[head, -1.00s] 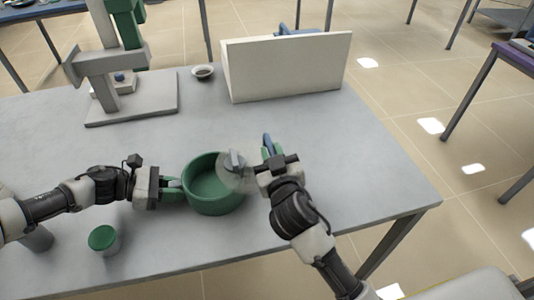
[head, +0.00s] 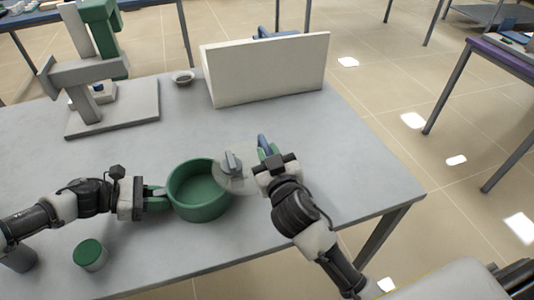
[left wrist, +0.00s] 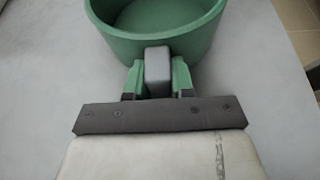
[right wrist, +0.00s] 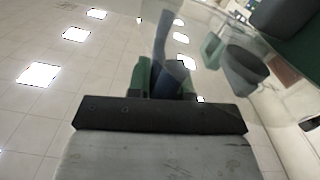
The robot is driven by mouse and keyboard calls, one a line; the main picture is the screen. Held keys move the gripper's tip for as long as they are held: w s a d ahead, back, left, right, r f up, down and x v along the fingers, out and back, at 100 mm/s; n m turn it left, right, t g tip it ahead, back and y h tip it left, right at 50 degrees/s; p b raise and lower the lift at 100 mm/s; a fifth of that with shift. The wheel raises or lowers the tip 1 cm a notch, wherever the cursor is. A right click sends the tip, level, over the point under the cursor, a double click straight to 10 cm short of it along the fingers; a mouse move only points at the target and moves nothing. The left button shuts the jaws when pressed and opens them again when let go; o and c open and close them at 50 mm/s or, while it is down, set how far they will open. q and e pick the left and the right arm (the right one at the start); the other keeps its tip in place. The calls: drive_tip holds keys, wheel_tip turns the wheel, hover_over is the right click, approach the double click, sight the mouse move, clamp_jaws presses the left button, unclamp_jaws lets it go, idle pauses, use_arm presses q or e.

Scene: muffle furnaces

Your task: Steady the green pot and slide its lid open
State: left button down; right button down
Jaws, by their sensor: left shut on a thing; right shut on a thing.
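The green pot (head: 199,203) stands upright and open-topped on the grey table, its inside mostly exposed. My left gripper (head: 155,196) is shut on the pot's grey side handle (left wrist: 157,66). The clear lid (head: 238,181), with a grey knob (head: 232,163), is off to the pot's right and overlaps only its right rim. My right gripper (head: 267,152) is shut on a blue upright piece (right wrist: 170,78) by the lid's outer edge; its join to the lid is unclear. In the right wrist view the glass (right wrist: 225,35) and the dark pot (right wrist: 300,35) show at upper right.
A small jar with a green top (head: 89,253) stands at the front left. A grey and green stand (head: 112,108), a small bowl (head: 183,78) and a cream upright block (head: 266,68) are at the back. The table's right edge is near my right arm.

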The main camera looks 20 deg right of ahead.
use_arm(q)
drive_tip(key=shift+w+a, duration=0.1)
use_arm(e)
drive_tip(key=shift+d, duration=0.25)
drive_tip(key=c, duration=1.1)
unclamp_jaws()
drive_tip(key=s, duration=1.2)
drive_tip(key=shift+a, duration=0.15)
drive_tip(key=shift+f, duration=0.1)
use_arm(q)
drive_tip(key=shift+a, duration=0.25)
drive_tip(key=shift+s+a, duration=0.2)
drive_tip(key=shift+a, duration=0.1)
